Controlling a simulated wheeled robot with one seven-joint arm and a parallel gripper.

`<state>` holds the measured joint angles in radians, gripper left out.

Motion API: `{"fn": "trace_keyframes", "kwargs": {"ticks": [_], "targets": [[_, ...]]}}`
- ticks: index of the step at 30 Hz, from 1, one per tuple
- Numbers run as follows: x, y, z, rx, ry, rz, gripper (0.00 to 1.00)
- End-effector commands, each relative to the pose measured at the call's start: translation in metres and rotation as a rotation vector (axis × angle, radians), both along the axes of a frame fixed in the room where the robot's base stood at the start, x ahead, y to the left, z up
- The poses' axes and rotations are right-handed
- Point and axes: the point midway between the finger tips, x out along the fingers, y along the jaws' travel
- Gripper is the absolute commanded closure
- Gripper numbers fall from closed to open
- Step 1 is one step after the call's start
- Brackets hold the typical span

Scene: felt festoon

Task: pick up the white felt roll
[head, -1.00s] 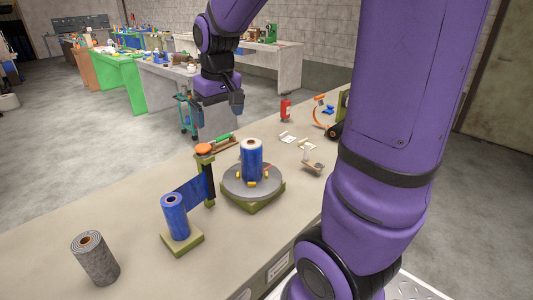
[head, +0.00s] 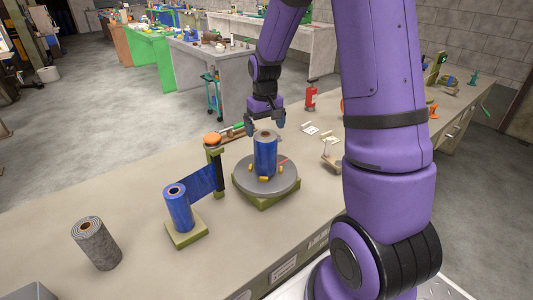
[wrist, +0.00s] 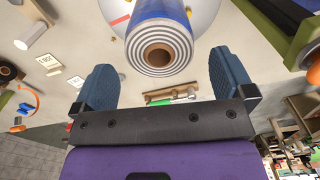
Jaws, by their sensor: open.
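The roll on the round grey turntable (head: 248,184) stands upright, wrapped in blue film (head: 265,158). In the wrist view its end (wrist: 160,48) shows white and grey spiral layers around a brown core. I take this as the white felt roll. My gripper (head: 265,123) is open and empty above and just behind the roll's top in the head view. In the wrist view my two blue fingers (wrist: 164,78) are spread, with the roll's end between and beyond them, apart from both.
A blue film roll (head: 178,208) stands on a green base at left, its film running to a post (head: 216,172) with an orange knob. A grey roll (head: 96,243) stands at far left.

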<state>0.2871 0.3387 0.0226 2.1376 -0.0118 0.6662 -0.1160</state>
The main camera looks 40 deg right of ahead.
Motion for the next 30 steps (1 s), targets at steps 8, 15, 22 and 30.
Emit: {"fn": "trace_keyframes", "kwargs": {"ticks": [8,15,22,30], "targets": [[-0.002,-0.001,-0.023,0.000,0.003,0.000,0.00],[-0.002,-0.001,-0.053,0.000,0.001,0.001,0.00],[-0.002,-0.001,-0.058,0.000,-0.001,0.001,0.00],[-0.002,-0.001,-0.057,0.000,-0.001,0.000,0.41]]}}
